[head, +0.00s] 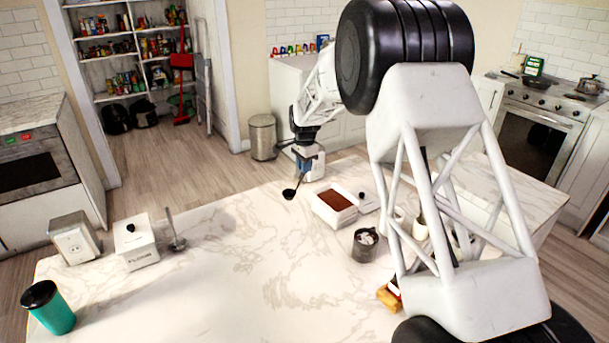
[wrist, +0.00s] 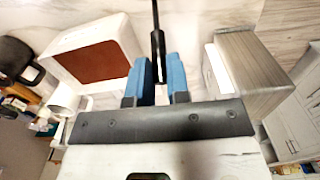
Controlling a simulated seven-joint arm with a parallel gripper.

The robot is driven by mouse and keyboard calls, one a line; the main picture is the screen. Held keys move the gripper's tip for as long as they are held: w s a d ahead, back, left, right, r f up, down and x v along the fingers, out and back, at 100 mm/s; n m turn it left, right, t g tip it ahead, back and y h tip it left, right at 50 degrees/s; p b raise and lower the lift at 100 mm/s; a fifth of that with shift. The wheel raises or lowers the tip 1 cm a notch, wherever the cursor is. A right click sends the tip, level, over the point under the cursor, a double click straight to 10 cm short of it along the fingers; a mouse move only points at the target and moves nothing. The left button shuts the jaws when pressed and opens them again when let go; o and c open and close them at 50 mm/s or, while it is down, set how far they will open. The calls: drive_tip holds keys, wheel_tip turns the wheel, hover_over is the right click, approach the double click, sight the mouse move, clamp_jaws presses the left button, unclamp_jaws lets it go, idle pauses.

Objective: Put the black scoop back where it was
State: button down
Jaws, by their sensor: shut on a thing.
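The black scoop (head: 289,194) is in my gripper (head: 304,168), over the far edge of the marble counter, with its bowl end hanging down to the left. In the wrist view, my gripper (wrist: 157,66) has its blue fingers closed around the dark handle of the scoop (wrist: 157,42). The scoop's bowl is out of sight in that view. An open white container (head: 322,212) filled with brown powder stands just right of and nearer than the scoop. It is at the upper left in the wrist view (wrist: 62,42). A white lid with a black knob (head: 368,203) lies beside it.
A dark mug (head: 366,246) stands in front of the container. A lidded white canister (head: 136,250), an upright utensil (head: 176,241), a toaster (head: 74,240) and a teal cup (head: 49,308) stand at left. A grey box (wrist: 247,75) is right of my gripper. The counter's middle is clear.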

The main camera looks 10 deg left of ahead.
drive_tip(key=shift+f, duration=1.85)
drive_tip(key=c, duration=1.1)
unclamp_jaws()
wheel_tip(320, 180, up, 12)
drive_tip(key=shift+r, duration=0.1)
